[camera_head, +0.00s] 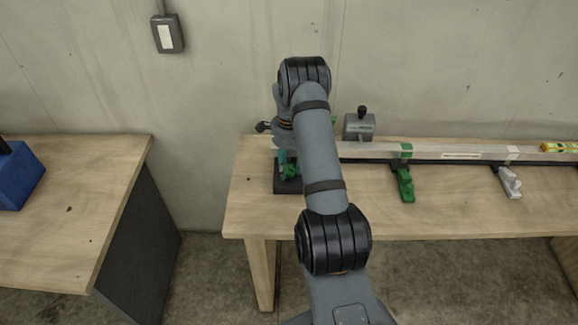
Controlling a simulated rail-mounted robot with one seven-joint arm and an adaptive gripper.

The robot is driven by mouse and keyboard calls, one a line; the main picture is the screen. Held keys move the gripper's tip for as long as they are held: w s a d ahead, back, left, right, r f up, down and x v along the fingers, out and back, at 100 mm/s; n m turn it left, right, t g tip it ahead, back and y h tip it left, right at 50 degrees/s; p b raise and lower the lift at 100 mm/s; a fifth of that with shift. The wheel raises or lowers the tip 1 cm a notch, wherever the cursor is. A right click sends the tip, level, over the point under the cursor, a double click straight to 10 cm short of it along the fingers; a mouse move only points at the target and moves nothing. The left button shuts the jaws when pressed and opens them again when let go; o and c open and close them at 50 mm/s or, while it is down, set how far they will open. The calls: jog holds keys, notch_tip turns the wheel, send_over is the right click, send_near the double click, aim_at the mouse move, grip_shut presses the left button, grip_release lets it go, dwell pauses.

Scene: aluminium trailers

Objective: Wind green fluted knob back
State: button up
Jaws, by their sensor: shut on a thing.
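A green knob (290,173) shows low beside my arm, at the left end of the bench, just above a black base block (287,187). My arm covers much of it, and its flutes are too small to make out. My gripper (286,162) points down at the knob from above and is shut on it. The fingertips are small and partly hidden, so the exact contact does not show.
A long aluminium rail (450,152) runs along the wooden bench (450,215). On it are a green clamp (405,182), a pale clamp (510,182) and a yellow level (559,147). A grey box (358,127) stands behind. A gap separates the left table (70,210).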

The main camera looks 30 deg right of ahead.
jog(key=shift+w+d+n+b, duration=0.1)
jog(key=shift+d+n+b, duration=0.15)
jog(key=shift+n+b, duration=0.1)
jog(key=shift+c, duration=0.2)
